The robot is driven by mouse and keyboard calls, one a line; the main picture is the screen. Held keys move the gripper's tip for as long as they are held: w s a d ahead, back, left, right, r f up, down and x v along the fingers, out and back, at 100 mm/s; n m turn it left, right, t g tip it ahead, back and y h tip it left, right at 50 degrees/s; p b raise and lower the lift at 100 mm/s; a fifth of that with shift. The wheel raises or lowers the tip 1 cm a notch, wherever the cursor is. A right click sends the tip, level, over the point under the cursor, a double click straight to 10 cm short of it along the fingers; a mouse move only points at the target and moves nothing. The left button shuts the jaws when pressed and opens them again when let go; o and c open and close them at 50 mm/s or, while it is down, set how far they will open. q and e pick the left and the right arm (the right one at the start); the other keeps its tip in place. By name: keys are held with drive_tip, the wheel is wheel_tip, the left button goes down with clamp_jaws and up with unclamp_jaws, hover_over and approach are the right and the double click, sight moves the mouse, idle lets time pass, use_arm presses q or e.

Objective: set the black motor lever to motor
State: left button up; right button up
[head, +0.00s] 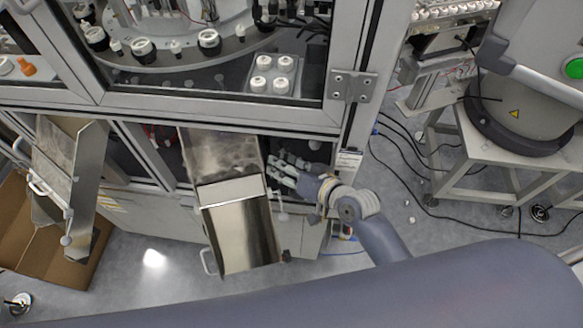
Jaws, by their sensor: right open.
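My right gripper (281,172) reaches in from the lower right to the machine's front, beside the right edge of the middle metal chute (240,215). Its fingers are open and point left into the dark opening below the window frame. I cannot make out the black motor lever; the dark opening and my gripper may hide it. I see nothing held between the fingers. My left gripper is not in view.
A second metal chute (75,170) hangs at the left over a cardboard box (25,235). The machine's frame post (368,60) stands right of my gripper. A round feeder (525,100) on a stand is at the right, with cables on the floor.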

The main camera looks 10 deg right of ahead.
drive_tip(key=v, duration=1.2)
